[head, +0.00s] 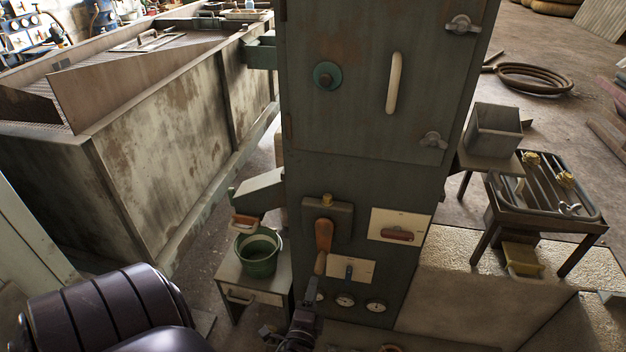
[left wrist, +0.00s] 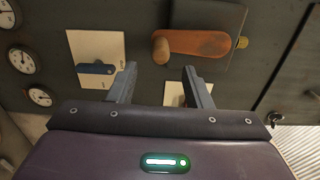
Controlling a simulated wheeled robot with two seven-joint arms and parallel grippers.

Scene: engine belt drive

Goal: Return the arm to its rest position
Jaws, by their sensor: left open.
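My left gripper (head: 308,292) shows as a small dark shape at the bottom middle of the head view, in front of the lower part of the green cabinet (head: 360,170). In the left wrist view its two grey fingers (left wrist: 163,80) stand apart with nothing between them. They point toward the cabinet's control panel, with the orange lever handle (left wrist: 190,43) and the blue switch (left wrist: 95,69) beyond the fingertips. I cannot tell the exact distance to the panel. My right gripper is not in view.
Gauges (head: 345,299) sit low on the cabinet. A green bucket (head: 259,260) stands on a small table (head: 232,275) at its left. A large rusty tank (head: 160,150) fills the left. A rack stand (head: 545,190) and a grey box (head: 494,132) are at right.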

